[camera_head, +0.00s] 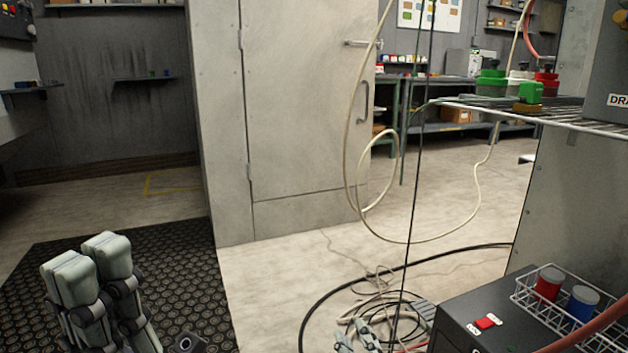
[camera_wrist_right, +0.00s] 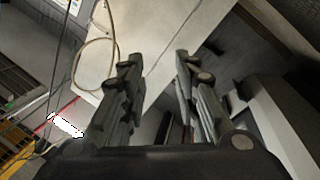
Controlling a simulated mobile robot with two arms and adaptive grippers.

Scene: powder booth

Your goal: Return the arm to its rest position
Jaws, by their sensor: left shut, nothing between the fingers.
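My left gripper (camera_head: 90,262) is at the lower left of the head view. Its two pale fingertip pads are side by side and shut, with nothing between them, over the dark studded mat. My right gripper (camera_wrist_right: 157,65) shows in the right wrist view. Its two dark fingers stand apart, and I see nothing held between them.
A grey cabinet (camera_head: 500,296) at the lower right bears a wire basket (camera_head: 521,300) with a red jar (camera_head: 548,283) and a blue jar (camera_head: 582,303). A wire shelf (camera_head: 560,118) juts in above. Cables (camera_head: 372,310) lie coiled and hang mid-view. The studded mat (camera_head: 185,265) is clear.

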